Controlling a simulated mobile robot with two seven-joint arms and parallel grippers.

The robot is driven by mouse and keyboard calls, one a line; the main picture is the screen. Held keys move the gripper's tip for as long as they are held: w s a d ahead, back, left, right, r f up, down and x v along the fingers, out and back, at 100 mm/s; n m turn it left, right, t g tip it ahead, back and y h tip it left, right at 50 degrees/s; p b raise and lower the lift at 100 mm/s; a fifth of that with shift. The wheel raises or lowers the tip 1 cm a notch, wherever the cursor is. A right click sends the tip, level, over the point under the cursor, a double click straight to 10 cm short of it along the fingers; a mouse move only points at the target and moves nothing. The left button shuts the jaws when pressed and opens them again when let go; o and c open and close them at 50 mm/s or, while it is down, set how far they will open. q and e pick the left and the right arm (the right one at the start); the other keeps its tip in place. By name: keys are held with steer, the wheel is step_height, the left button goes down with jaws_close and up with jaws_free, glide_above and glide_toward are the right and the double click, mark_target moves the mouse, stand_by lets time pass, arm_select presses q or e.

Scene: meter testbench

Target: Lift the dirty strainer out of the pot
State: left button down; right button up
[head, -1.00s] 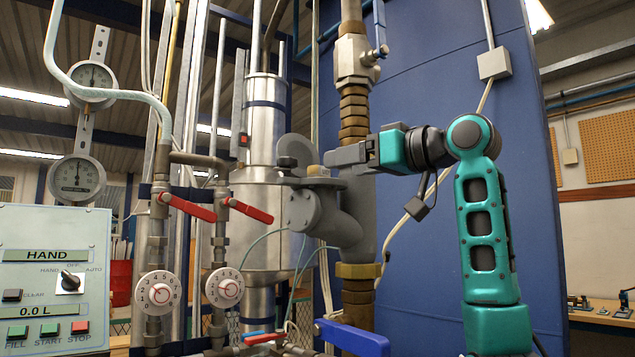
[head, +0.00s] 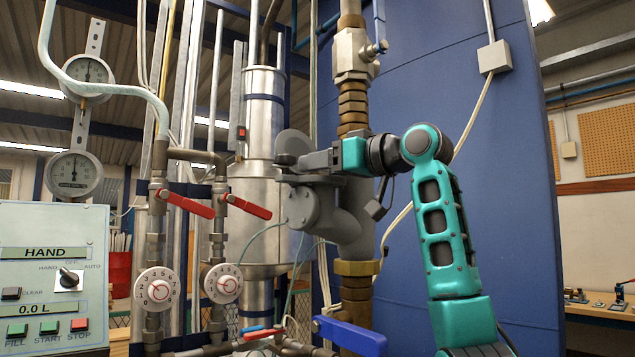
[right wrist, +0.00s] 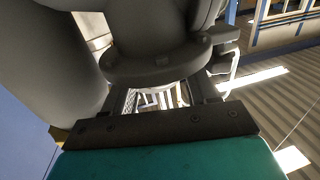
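The pot (head: 345,228) is a grey cast body on the pipework in the middle of the head view, with a flange on top and a round grey lid (head: 293,143) standing up at its far left. My right gripper (head: 290,160) lies level just over the pot's top, in front of the lid's lower part. It hides the pot's mouth, and I cannot make out the strainer. In the right wrist view the fingers (right wrist: 157,97) are spread, with a see-through gap between them; a rounded grey rim (right wrist: 160,68) is close ahead of them. My left gripper is out of view.
Red-handled valves (head: 250,207) and numbered dials stand left of the pot. A blue lever (head: 352,337) sits below it. A vertical brass-and-steel pipe (head: 354,105) rises just behind my right gripper. A control panel (head: 52,275) stands at far left.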

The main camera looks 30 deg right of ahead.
steer(key=c, duration=0.9)
